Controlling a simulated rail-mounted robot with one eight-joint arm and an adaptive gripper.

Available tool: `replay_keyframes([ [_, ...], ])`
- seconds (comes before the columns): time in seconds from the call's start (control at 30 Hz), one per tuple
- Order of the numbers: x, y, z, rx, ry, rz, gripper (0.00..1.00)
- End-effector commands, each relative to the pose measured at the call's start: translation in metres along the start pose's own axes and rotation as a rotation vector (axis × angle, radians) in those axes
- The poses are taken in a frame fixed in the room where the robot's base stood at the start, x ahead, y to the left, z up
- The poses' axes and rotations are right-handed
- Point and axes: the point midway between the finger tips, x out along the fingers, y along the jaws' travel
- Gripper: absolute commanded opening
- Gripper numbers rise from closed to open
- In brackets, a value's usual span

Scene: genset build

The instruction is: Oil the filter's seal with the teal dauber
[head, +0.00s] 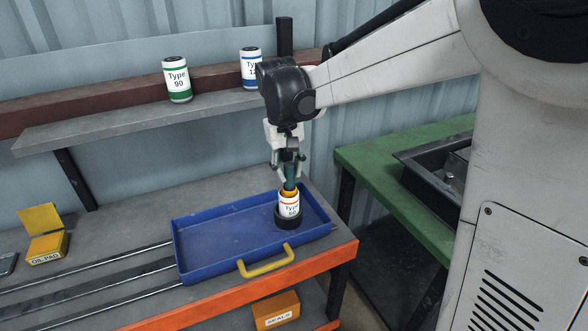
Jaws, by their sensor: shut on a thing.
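My gripper (288,163) points down over the right part of the blue tray. It is shut on the teal dauber (290,178), which it holds upright. The dauber's lower end is at the top of a white filter (289,205) with an orange band and a label that seems to read "Type 60". The filter stands upright in a dark round holder (288,220) in the tray. The filter's top edge looks orange-yellow. I cannot tell from this view whether the dauber touches the seal, as the gripper and dauber cover part of it.
The blue tray (215,262) with a yellow handle (267,262) sits on rails on the grey bench. A yellow oil pad box (47,247) is at left, its lid up. Green-banded (177,80) and blue-banded (250,68) filters stand on the shelf. A seals box (276,310) sits below.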

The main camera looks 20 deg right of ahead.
Motion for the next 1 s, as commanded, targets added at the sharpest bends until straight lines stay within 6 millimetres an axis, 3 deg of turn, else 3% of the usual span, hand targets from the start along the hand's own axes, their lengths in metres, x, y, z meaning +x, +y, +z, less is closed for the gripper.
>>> replay_keyframes([
  [0.5, -0.001, -0.022, 0.0, 0.0, 0.0, 0.0, 0.0],
  [1.0, 0.002, -0.002, 0.0, 0.002, 0.0, 0.0, 0.0],
])
